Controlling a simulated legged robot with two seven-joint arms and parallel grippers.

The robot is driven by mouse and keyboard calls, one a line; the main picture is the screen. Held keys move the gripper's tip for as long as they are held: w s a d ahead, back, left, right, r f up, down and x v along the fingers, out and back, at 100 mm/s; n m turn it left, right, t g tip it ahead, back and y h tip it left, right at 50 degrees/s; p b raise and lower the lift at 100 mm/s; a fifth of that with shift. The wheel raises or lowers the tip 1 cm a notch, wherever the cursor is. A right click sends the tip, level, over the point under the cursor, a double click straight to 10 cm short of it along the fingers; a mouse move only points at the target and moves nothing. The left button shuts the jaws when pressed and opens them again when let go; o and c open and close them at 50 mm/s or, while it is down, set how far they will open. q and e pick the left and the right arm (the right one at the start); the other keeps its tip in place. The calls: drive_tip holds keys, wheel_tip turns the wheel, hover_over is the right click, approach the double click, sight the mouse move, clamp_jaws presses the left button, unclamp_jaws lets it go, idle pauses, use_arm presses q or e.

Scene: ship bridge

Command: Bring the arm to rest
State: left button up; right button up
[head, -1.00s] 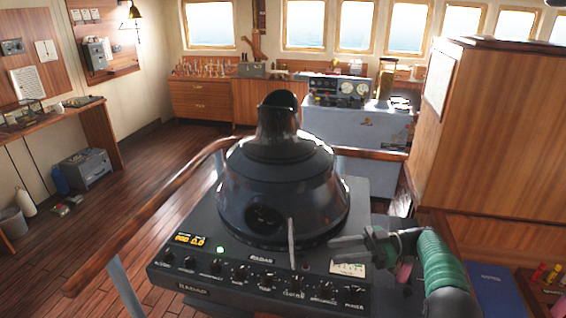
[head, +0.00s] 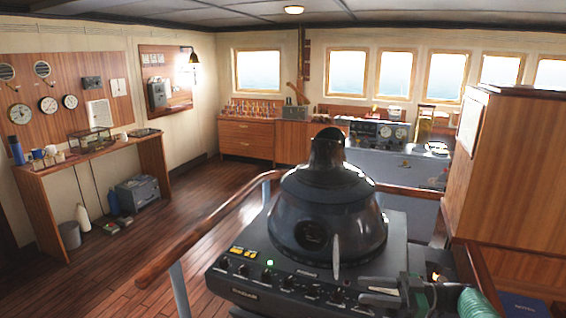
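My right gripper (head: 372,291) is at the bottom right, over the front right corner of the radar console (head: 395,256). Its two pale fingers point left with a gap between them, and I see nothing held there. The green-sleeved part of my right arm (head: 478,304) runs off the bottom edge. The radar console has a dark dome with a hooded viewer (head: 328,150) on top. A pale upright piece (head: 336,257) stands at the front of the dome, left of the gripper. My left gripper is out of view.
A wooden handrail (head: 205,233) curves around the console's left side. A wooden cabinet (head: 520,180) stands close on the right. A wall desk (head: 100,155) with cups stands at the left. The plank floor (head: 140,245) between desk and rail is clear.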

drive_tip(key=w+r+m+t+h, duration=0.6)
drive_tip(key=w+m+t+h, duration=0.25)
drive_tip(key=w+t, duration=0.4)
drive_tip(key=s+d+f+m+g+h, duration=0.35)
drive_tip(key=s+f+m+h, duration=0.35)
drive_tip(key=s+f+h, duration=0.3)
drive_tip(key=s+a+f+g, duration=0.1)
drive_tip(key=s+f+g, duration=0.2)
drive_tip(key=s, duration=0.7)
drive_tip(key=s+a+f+m+g, duration=0.1)
drive_tip(key=s+f, duration=0.4)
drive_tip(key=s, duration=0.5)
drive_tip(key=s+a+f+g, duration=0.3)
drive_tip(key=s+f+g, duration=0.1)
drive_tip(key=s, duration=0.5)
drive_tip(key=shift+s+a+f+g, duration=0.3)
drive_tip(key=shift+s+g, duration=0.1)
drive_tip(key=shift+g, duration=0.2)
